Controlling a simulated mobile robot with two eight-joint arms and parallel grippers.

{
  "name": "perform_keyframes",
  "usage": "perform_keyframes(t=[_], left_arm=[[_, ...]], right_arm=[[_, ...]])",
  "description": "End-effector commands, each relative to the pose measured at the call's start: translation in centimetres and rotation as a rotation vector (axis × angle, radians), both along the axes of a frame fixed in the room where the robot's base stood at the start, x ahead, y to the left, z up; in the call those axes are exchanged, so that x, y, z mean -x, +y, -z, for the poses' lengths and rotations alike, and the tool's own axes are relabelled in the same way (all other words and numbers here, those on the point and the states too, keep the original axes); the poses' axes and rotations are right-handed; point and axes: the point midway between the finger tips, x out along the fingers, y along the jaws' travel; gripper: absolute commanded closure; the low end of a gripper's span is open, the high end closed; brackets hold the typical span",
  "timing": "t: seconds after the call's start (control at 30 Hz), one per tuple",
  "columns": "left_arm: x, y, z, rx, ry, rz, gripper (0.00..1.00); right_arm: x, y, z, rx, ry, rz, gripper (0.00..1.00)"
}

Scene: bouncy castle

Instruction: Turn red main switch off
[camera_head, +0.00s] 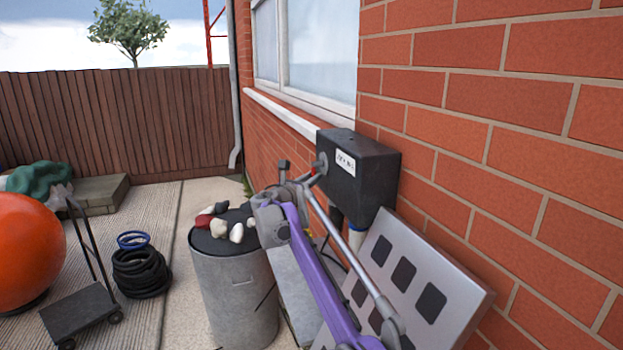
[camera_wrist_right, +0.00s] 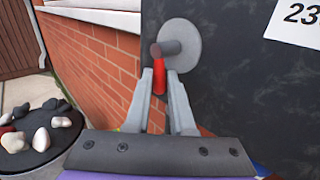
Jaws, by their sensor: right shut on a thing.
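The red main switch has a short red handle (camera_wrist_right: 159,84) on a grey pivot in front of a round grey disc (camera_wrist_right: 182,44). In the wrist view the handle points down from the pivot. The switch sits on the side of a black box (camera_head: 362,176) with a white label, fixed to the brick wall. My right gripper (camera_wrist_right: 161,78) is shut on the red handle, a finger on each side. In the head view my right gripper (camera_head: 305,178) reaches the box's left side and partly hides the switch. My left gripper is not in view.
A grey metal bin (camera_head: 235,295) with several stones on its lid stands left of my right arm. A light panel with dark squares (camera_head: 430,270) leans against the wall below the box. A hand trolley (camera_head: 82,312), coiled hose (camera_head: 140,270) and orange ball (camera_head: 25,250) are farther left.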

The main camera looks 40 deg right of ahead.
Motion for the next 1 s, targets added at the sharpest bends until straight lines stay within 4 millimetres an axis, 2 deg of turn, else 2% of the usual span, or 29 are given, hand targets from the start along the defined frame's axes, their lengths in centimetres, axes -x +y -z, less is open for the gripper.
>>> perform_keyframes(t=[0.23,0.57,0.6,0.63,0.87,1.0], left_arm=[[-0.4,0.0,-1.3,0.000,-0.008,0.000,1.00],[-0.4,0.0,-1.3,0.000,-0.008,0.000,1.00],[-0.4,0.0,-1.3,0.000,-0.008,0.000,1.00],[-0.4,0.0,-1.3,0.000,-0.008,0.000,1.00],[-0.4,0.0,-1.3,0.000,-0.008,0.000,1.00],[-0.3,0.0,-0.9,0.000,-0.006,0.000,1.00]], right_arm=[[-0.4,-0.1,0.0,0.037,-0.112,0.000,1.00],[-0.5,-0.1,0.2,0.043,-0.128,0.000,1.00],[-0.5,-0.1,0.2,0.043,-0.128,0.000,0.71],[-0.5,-0.1,0.2,0.043,-0.128,0.000,0.66],[-0.5,-0.1,0.2,0.043,-0.128,0.000,0.66],[-0.1,0.7,0.3,0.043,-0.127,-0.001,0.66]])
